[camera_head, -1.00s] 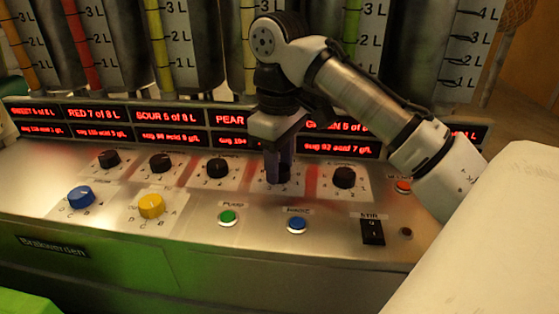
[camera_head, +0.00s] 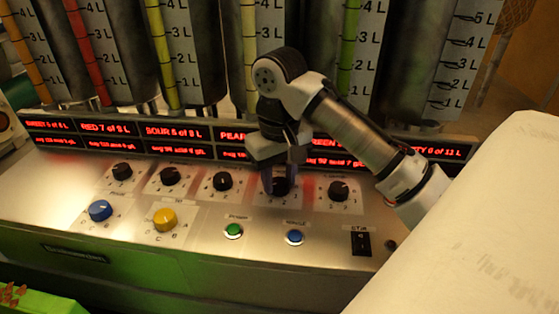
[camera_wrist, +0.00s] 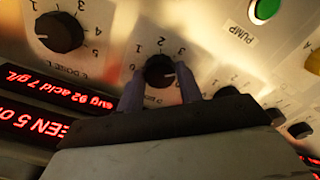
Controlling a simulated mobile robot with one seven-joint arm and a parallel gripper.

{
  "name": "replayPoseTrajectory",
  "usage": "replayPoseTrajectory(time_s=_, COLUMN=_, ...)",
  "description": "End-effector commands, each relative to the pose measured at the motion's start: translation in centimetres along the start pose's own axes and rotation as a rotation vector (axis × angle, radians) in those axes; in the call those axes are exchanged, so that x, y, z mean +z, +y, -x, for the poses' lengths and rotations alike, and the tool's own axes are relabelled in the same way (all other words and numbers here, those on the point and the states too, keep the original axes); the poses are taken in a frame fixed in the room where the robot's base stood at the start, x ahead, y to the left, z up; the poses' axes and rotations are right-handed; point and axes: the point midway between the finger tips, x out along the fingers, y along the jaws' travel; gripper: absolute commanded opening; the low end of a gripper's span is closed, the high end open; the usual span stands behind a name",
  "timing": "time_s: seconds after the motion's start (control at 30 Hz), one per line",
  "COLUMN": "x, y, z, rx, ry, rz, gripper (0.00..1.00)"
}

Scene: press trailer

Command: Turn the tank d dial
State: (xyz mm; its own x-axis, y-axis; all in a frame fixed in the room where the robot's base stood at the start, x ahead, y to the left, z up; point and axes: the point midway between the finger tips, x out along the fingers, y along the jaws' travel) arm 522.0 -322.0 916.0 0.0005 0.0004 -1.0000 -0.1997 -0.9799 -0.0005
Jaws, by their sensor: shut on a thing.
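My gripper (camera_head: 281,184) reaches down to the fourth black dial (camera_head: 281,187) from the left in the row on the sloped metal panel. In the wrist view its two fingers (camera_wrist: 160,88) are shut on this dial (camera_wrist: 160,70), one on each side. The dial is round with a white pointer line toward its right side there, and numbers 1, 2 and 3 show around it. Its label is partly hidden by my gripper, so I cannot read the tank letter.
Other black dials stand close on both sides, such as the rightmost (camera_head: 338,191). Below are a blue knob (camera_head: 100,210), a yellow knob (camera_head: 164,220), a green button (camera_head: 233,230), a blue button (camera_head: 295,237) and a black switch (camera_head: 361,243). Red displays (camera_head: 107,129) and tanks stand behind.

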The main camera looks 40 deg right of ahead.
Motion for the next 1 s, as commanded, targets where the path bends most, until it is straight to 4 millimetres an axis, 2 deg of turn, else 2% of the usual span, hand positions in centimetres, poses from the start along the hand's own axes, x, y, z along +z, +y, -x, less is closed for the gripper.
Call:
replayPoseTrajectory(time_s=0.03, x=0.06, y=-0.07, z=0.50, rx=-0.004, ry=-0.003, rz=-0.032, gripper=0.13)
replayPoseTrajectory(time_s=0.4, x=0.05, y=-0.07, z=0.15, rx=-0.002, ry=-0.003, rz=-0.224, gripper=0.13)
replayPoseTrajectory(time_s=1.0, x=0.04, y=-0.04, z=-0.10, rx=0.000, ry=-0.002, rz=-0.270, gripper=0.13)
